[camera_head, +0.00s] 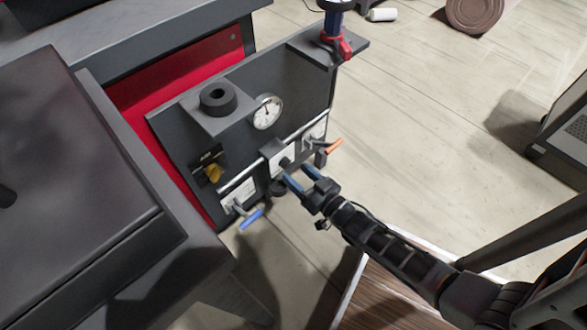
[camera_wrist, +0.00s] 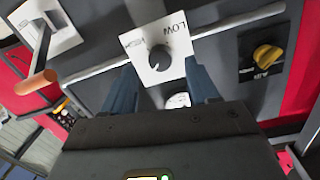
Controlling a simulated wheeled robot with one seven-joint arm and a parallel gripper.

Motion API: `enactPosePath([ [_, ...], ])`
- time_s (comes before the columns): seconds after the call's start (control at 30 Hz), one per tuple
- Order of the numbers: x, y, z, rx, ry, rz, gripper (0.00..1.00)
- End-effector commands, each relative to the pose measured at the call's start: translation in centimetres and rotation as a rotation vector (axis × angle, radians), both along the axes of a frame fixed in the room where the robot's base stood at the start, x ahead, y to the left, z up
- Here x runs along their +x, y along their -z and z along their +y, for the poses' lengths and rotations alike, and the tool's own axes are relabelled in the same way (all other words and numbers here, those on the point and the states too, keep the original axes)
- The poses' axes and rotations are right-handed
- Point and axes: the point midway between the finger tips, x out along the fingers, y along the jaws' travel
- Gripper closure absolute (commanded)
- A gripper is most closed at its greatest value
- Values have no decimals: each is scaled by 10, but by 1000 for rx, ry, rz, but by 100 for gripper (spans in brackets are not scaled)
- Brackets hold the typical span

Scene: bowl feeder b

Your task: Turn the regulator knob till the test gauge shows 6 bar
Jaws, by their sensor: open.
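A black knob (camera_wrist: 159,58) sits on a white plate (camera_wrist: 180,36) marked LOW and HIGH, upside down in the wrist view. I take it as the regulator knob; in the head view its plate (camera_head: 279,161) is partly hidden behind my gripper. My gripper (camera_head: 302,178) is open, its blue fingers pointing at the panel. In the wrist view the knob lies just beyond and between the fingertips (camera_wrist: 160,75), with no clear contact. The round test gauge (camera_head: 267,111) is on the upper panel; its number is too small to read. A white dial also shows partly between the fingers (camera_wrist: 178,100).
A yellow knob (camera_head: 213,173) and a blue lever (camera_head: 251,219) are left of my gripper; an orange lever (camera_head: 333,146) is to its right. A rail (camera_head: 237,182) crosses the panel. A black ring-shaped piece (camera_head: 218,98) sits above. Floor right of the panel is open.

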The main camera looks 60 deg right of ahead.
Motion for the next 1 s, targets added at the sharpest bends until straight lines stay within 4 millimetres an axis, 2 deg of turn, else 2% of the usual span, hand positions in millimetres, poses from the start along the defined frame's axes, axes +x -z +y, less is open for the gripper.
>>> enactPosePath([
  [0.1,-21,-2,7,0,-1,3,41],
  [0.3,-42,-3,13,0,1,1,41],
  [1.0,-46,-3,15,-1,0,1,41],
])
